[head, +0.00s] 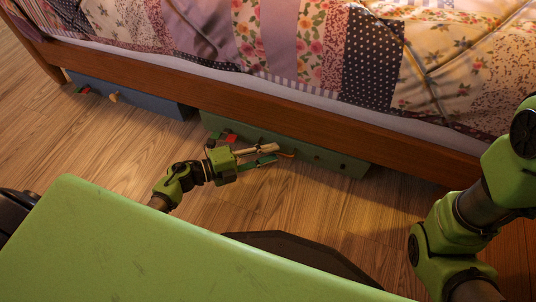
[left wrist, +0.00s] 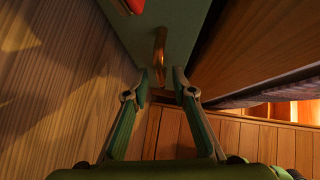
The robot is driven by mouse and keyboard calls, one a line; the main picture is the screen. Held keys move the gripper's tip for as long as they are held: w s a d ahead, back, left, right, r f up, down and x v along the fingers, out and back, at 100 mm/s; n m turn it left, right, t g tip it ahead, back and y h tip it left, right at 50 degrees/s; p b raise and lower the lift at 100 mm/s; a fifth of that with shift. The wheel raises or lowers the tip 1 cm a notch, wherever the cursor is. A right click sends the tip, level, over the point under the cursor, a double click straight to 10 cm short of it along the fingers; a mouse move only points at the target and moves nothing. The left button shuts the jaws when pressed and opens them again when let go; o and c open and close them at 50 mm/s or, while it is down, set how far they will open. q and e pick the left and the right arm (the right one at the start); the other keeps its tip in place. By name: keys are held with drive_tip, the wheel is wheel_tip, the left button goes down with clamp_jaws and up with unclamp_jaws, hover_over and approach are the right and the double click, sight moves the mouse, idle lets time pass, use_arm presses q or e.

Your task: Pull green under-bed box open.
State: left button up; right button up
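The green under-bed box (head: 327,160) sits under the bed, its long front along the bed's lower rail. In the left wrist view the box front (left wrist: 185,22) carries a tan handle (left wrist: 159,48). My left gripper (head: 277,154) is at the middle of the box front. In the left wrist view its two fingers (left wrist: 160,80) are apart, with the handle's lower end in line with the gap between them. I see no finger closed on the handle. My right arm (head: 465,215) shows at the right, but its gripper is out of view.
A blue-grey box (head: 135,94) with a knob (head: 113,97) lies under the bed to the left. A red patch (head: 231,138) shows on the green box near my left gripper. The wooden bed rail (head: 270,108) hangs close above. Wooden floor (head: 330,215) is clear in front.

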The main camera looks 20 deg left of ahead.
use_arm(q)
clamp_jaws()
